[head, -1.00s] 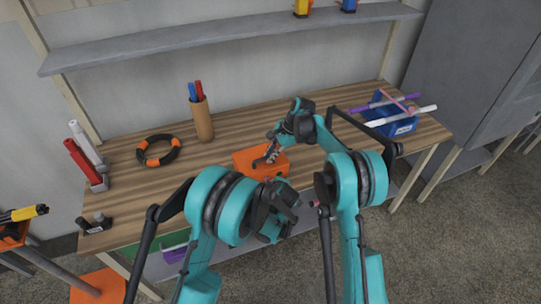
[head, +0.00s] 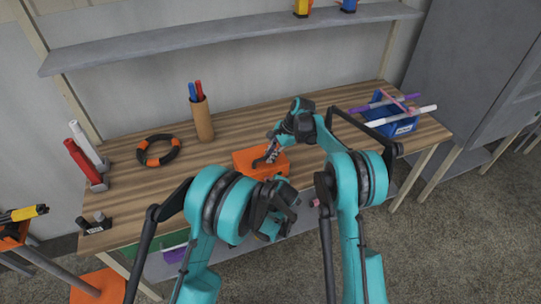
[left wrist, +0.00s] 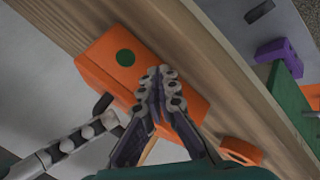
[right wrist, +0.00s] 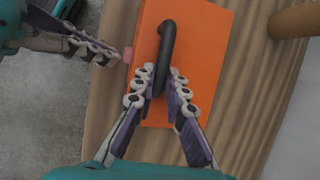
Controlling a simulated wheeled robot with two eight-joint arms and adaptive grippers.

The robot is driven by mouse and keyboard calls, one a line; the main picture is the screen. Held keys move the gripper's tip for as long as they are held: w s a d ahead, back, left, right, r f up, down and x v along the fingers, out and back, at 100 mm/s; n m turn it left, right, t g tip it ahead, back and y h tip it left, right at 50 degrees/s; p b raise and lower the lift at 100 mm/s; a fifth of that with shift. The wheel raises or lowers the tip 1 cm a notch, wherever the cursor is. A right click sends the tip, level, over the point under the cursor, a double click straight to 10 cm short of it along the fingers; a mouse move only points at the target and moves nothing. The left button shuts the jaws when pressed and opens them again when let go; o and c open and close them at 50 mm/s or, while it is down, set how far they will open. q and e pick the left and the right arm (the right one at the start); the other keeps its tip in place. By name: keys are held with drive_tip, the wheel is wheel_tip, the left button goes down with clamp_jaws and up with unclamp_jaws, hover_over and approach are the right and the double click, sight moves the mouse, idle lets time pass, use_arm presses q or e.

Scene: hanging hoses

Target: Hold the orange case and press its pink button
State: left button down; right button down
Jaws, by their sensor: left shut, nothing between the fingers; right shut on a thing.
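The orange case (head: 250,160) lies on the wooden table near its front edge. My right gripper (right wrist: 160,80) is shut on the case's black handle (right wrist: 167,38). The pink button (right wrist: 128,55) shows as a small patch at the left edge of the case in the right wrist view. My left gripper (right wrist: 110,54) is shut and empty, its tips close to the button; whether they touch is unclear. In the left wrist view the left fingertips (left wrist: 160,73) lie over the case (left wrist: 180,92), which has a green dot (left wrist: 125,58); the button is hidden there.
A cardboard cup with pens (head: 203,120) and a black-orange ring (head: 158,151) stand behind left. Red and white items (head: 85,162) are at the left end. A blue bin with rods (head: 400,126) stands at the right end. A grey shelf (head: 230,37) hangs above.

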use_arm(q)
drive_tip(key=shift+w, duration=0.15)
use_arm(e)
drive_tip(key=shift+f, duration=0.15)
use_arm(q)
drive_tip(key=shift+w+a+f, duration=0.1)
drive_tip(key=shift+w+a, duration=0.05)
drive_tip(key=shift+w, duration=0.2)
idle(0.4)
drive_tip(key=shift+s, duration=0.4)
drive_tip(key=s+d, duration=0.2)
drive_tip(key=s, duration=0.3)
drive_tip(key=shift+s, duration=0.35)
drive_tip(key=shift+d, duration=0.1)
